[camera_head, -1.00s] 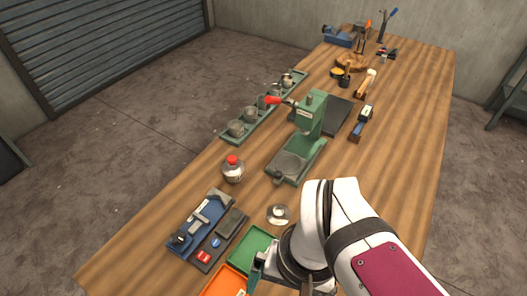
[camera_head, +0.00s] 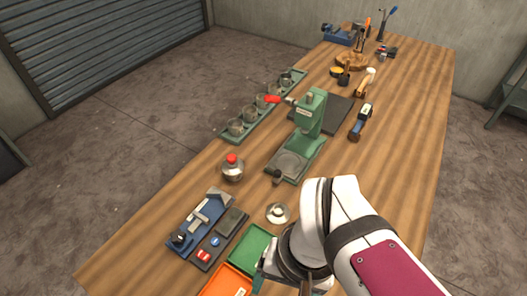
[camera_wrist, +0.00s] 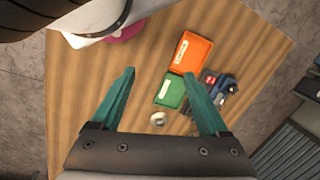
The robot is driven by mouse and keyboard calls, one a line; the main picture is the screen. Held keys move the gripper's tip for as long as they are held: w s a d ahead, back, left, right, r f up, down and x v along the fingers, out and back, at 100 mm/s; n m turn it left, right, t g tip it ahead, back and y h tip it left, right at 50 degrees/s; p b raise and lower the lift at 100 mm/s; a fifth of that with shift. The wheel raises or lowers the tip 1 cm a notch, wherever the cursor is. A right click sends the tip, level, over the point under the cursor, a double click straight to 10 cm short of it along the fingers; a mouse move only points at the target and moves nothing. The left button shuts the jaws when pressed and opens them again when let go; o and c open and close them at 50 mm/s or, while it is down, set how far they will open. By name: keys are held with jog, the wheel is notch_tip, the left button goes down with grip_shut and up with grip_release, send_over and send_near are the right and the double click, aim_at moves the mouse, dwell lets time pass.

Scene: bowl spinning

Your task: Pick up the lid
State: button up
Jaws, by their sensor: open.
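The lid (camera_head: 278,212) is a small round silver disc with a knob. It lies on the wooden table just left of my arm, beyond the green tray. It also shows small in the wrist view (camera_wrist: 158,119), low between my fingers. My gripper (camera_wrist: 159,74) has two teal fingers spread wide with nothing held between them. It is above the table, apart from the lid. In the head view my arm mostly hides the gripper.
A green tray (camera_head: 240,246) and an orange tray (camera_head: 222,284) sit close to the lid. A blue tool set (camera_head: 200,222), a red-capped bottle (camera_head: 232,170) and a green press (camera_head: 306,140) stand around it. Bare table (camera_head: 400,150) lies right of the press.

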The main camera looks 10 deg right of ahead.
jog(key=w+d+r+n, duration=0.1)
jog(key=w+d+n, duration=0.2)
jog(key=w+n, duration=0.9)
jog(key=n+h, duration=0.2)
jog(key=n, duration=1.3)
send_over(278, 211)
notch_tip(278, 211, down, 6)
jog(key=shift+n, duration=0.5)
notch_tip(278, 211, down, 16)
jog(key=shift+r, duration=0.1)
grip_shut()
